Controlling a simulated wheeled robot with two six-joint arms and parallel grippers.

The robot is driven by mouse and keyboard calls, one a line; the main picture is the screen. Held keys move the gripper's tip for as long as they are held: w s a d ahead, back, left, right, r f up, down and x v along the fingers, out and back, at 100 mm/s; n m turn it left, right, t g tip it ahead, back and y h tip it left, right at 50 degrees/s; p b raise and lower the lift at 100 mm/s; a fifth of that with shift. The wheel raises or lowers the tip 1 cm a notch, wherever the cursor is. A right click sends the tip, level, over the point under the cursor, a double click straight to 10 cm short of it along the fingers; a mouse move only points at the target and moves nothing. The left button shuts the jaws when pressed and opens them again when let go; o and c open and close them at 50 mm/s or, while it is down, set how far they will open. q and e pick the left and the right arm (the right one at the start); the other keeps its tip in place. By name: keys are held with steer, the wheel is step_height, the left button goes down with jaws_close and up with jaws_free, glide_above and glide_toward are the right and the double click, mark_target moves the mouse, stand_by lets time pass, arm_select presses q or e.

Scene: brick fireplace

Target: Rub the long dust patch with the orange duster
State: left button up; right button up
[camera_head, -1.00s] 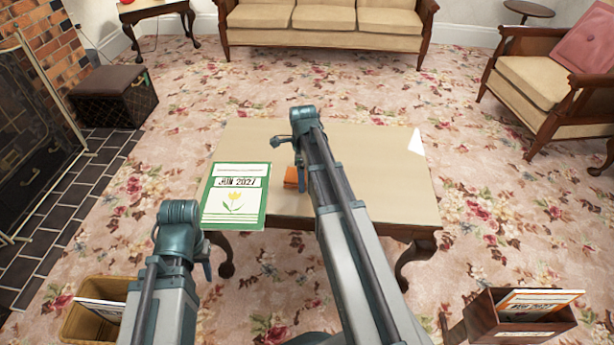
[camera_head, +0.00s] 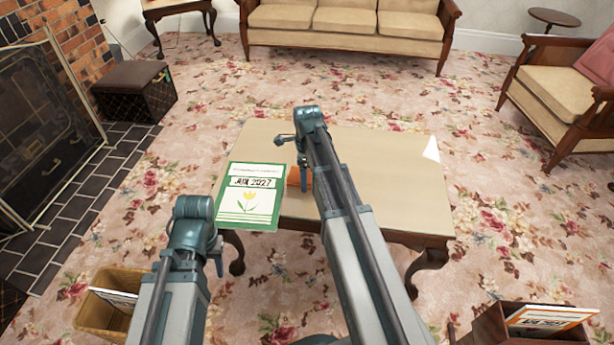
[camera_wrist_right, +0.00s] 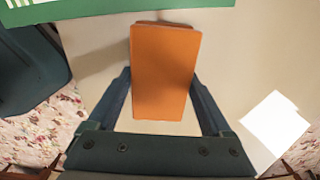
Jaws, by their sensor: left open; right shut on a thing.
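The orange duster (camera_head: 293,177) is at the tabletop, close to the right edge of the green calendar, partly hidden by my right arm. My right gripper (camera_wrist_right: 162,82) is shut on the duster, one finger on each side, in the right wrist view. Whether the duster touches the tabletop is hard to tell. My left gripper (camera_head: 218,264) is open and empty, near the table's front left corner. I cannot make out the long dust patch on the beige table (camera_head: 390,190); my right arm covers part of the top.
A green calendar (camera_head: 250,197) lies on the table's left side, overhanging its front edge. A white piece (camera_head: 431,149) lies at the back right corner. A wicker basket (camera_head: 98,318) and a brown box (camera_head: 490,328) stand on the floor.

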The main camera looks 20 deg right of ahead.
steer(key=shift+r+p, duration=2.2)
steer(key=shift+r, duration=0.4)
step_height(320, 180, up, 3)
steer(key=p, duration=0.3)
steer(key=shift+d, duration=0.1)
